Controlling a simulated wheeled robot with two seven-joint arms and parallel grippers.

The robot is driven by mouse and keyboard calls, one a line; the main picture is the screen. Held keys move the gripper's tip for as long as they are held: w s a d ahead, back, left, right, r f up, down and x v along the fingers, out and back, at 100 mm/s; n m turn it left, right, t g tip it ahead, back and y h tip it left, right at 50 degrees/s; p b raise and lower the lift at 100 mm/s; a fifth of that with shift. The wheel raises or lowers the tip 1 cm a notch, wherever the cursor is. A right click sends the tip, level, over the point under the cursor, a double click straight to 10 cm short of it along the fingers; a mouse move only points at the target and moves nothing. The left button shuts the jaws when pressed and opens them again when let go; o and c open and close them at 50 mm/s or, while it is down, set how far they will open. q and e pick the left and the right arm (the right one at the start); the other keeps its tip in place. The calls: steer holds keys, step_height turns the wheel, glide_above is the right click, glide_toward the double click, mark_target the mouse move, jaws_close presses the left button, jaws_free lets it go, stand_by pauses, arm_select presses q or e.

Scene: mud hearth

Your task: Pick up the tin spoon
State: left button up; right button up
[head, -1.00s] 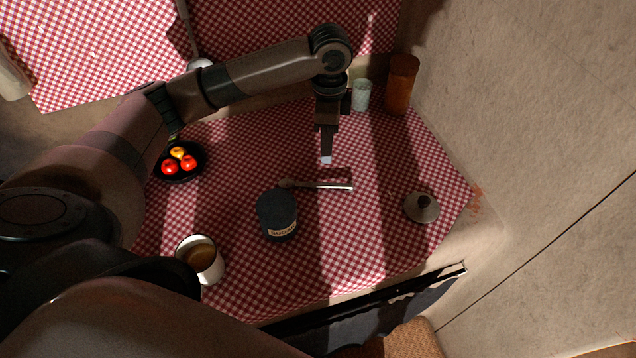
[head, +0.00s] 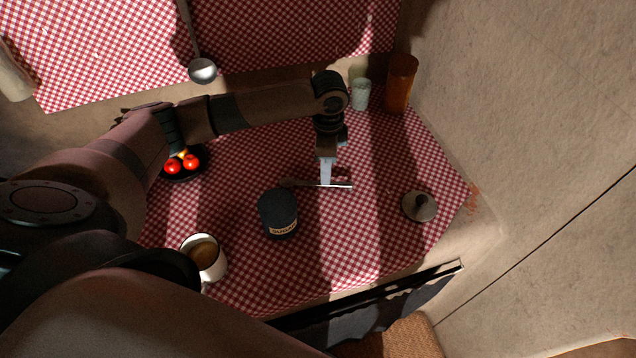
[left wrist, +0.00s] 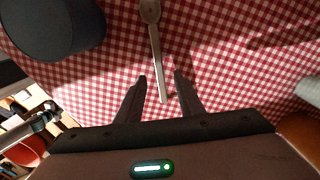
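The tin spoon (head: 338,186) lies on the red checked cloth, its bowl to the left beside the dark tin and its handle to the right. My left gripper (head: 325,183) is at the spoon's handle in the head view, pointing down. In the left wrist view the left gripper (left wrist: 160,78) is open, with the spoon's handle (left wrist: 158,65) running between its two fingers. The handle does not appear to be touched by either finger. My right gripper is not in view.
A dark labelled tin (head: 278,212) stands left of the spoon. A lid with a knob (head: 419,206) lies to the right. A mug (head: 205,258), a fruit bowl (head: 204,165), a glass (head: 361,94) and an amber jar (head: 400,83) stand around. A ladle (head: 202,70) hangs behind.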

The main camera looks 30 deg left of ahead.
mark_target(315, 184)
arm_select(q)
steer(key=shift+d+f+p, duration=0.1)
steer(key=shift+f+p, duration=0.4)
steer(key=shift+f, duration=0.1)
steer(key=shift+f+p, duration=0.6)
steer(key=shift+f, duration=1.35)
steer(key=shift+c, duration=0.3)
jaws_close()
